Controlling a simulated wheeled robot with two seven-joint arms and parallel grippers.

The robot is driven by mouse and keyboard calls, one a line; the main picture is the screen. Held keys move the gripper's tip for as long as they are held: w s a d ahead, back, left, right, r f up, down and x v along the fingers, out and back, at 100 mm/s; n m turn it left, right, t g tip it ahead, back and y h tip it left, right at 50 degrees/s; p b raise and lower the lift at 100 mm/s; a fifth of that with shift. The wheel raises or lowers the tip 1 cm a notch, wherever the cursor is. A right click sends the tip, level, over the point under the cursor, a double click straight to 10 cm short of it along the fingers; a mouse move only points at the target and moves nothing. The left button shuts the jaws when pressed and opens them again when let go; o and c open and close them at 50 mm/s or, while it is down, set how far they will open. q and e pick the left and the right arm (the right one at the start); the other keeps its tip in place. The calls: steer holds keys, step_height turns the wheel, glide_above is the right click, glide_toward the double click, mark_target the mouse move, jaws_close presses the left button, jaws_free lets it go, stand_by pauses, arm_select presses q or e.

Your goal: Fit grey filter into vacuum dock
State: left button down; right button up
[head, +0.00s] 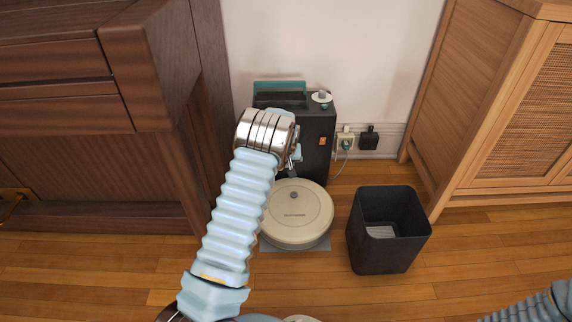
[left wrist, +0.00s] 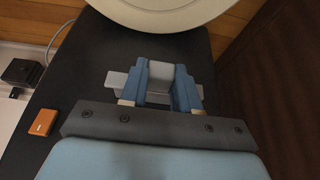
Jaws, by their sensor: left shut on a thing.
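The vacuum dock (head: 318,158) is a dark upright box against the wall, with a teal piece (head: 280,88) raised at its top back. My left gripper (head: 294,158) is in front of the dock's front face, partly hidden by its own wrist in the head view. In the left wrist view its two blue fingers (left wrist: 160,90) are shut on a light grey block, the grey filter (left wrist: 160,71), with the dark dock face (left wrist: 90,75) behind it. I cannot tell whether the filter touches the dock. My right gripper is out of view.
A cream robot vacuum (head: 298,212) sits on the floor before the dock. A black bin (head: 388,258) stands to its right. Wall sockets with plugs (head: 368,138) are right of the dock. Wooden cabinets (head: 165,60) flank both sides.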

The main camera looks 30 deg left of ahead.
arm_select(q)
steer(key=shift+w+a+b, duration=0.3)
steer(key=shift+w+a, duration=0.1)
steer(key=shift+w, duration=0.2)
steer(key=shift+w+a, duration=0.35)
steer(key=shift+w, duration=0.2)
steer(key=shift+w+a, duration=0.3)
steer(key=shift+w, duration=0.2)
steer(key=c, duration=0.7)
jaws_free()
steer(key=shift+c, duration=0.2)
steer(key=shift+r, duration=0.1)
steer(key=shift+p+v, duration=1.75)
steer(key=shift+v, duration=1.25)
